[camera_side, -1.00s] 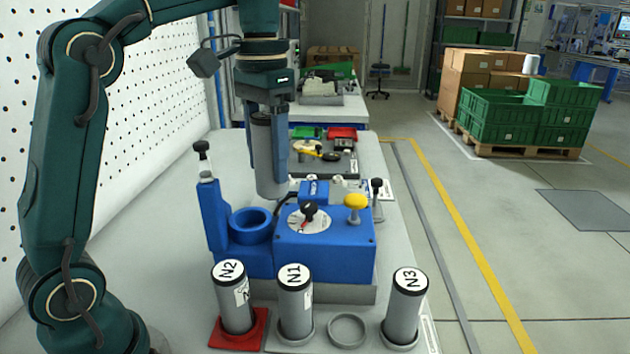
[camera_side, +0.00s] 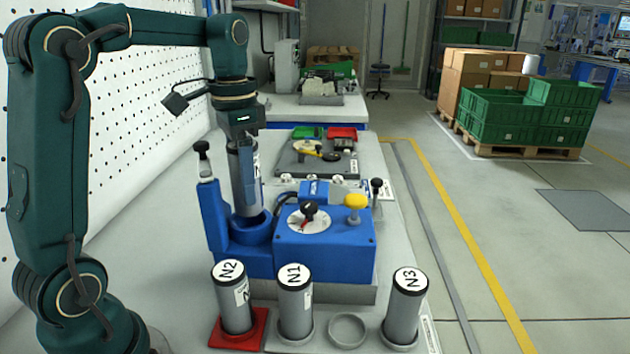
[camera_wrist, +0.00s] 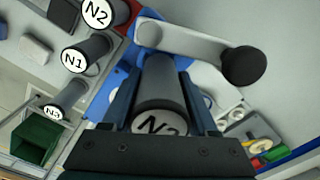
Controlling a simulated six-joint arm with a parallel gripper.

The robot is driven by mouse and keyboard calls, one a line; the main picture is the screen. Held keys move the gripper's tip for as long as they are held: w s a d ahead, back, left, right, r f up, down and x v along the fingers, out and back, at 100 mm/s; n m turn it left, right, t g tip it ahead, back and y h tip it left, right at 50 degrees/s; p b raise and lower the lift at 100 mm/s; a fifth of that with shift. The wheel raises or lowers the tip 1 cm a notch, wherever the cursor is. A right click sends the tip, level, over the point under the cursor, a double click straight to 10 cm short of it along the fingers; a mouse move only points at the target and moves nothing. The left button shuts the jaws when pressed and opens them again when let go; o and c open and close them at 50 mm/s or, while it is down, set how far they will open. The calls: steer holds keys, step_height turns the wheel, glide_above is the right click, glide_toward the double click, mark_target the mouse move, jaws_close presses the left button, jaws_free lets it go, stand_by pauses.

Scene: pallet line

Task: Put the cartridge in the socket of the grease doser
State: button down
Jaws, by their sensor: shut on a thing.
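My gripper (camera_side: 247,185) is shut on a grey cartridge (camera_side: 237,180), which hangs close to upright. In the wrist view the cartridge (camera_wrist: 163,78) lies between the two fingers, its white end label partly hidden so the number is unclear. The grease doser (camera_side: 330,255) is a blue block with a round blue socket (camera_side: 250,238) on its left. In the side view the cartridge's lower end meets the socket's opening; I cannot tell how far inside it is. A black-knobbed lever (camera_side: 203,162) stands left of the socket and shows beside the cartridge in the wrist view (camera_wrist: 195,45).
Cartridges N2 (camera_side: 234,300), on a red base, N1 (camera_side: 295,302) and N3 (camera_side: 404,308) stand in front. An empty ring holder (camera_side: 347,331) sits between N1 and N3. A yellow knob (camera_side: 355,202) and black-handled dial (camera_side: 309,218) top the doser. A perforated wall stands left.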

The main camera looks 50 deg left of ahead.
steer(key=shift+f, duration=2)
steer(key=shift+f, duration=0.1)
steer(key=shift+c, duration=0.9)
jaws_free()
